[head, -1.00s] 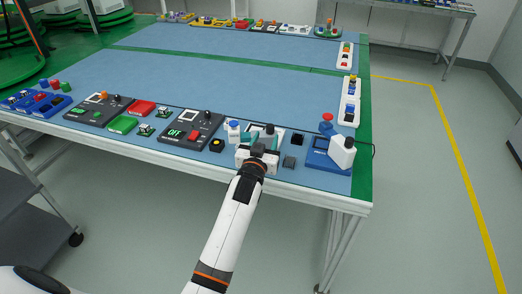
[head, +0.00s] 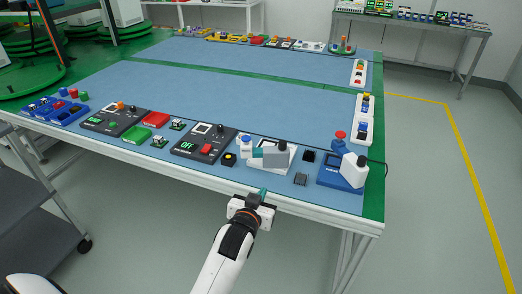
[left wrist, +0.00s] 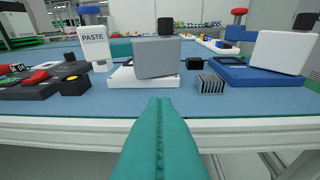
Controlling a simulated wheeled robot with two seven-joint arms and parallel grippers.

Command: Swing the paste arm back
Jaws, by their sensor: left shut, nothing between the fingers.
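The paste station stands near the front edge of the blue table, on a white base (head: 282,167). A white bottle with a blue cap (head: 245,140) is at its left; in the left wrist view the bottle (left wrist: 95,50) reads PASTE. The paste arm, with a grey block (head: 275,155) and a teal part, extends right from the bottle over the base. The grey block (left wrist: 157,57) also shows in the left wrist view. My left gripper (head: 262,192) is in front of the table edge, apart from the station. Its teal fingers (left wrist: 158,108) are shut and empty.
A black device (head: 198,143) with a red button is left of the station, with a small black button box (head: 228,159) between. A blue unit (head: 337,175) with a white block stands right. A finned grey block (head: 300,179) sits near the front edge. The table's middle is clear.

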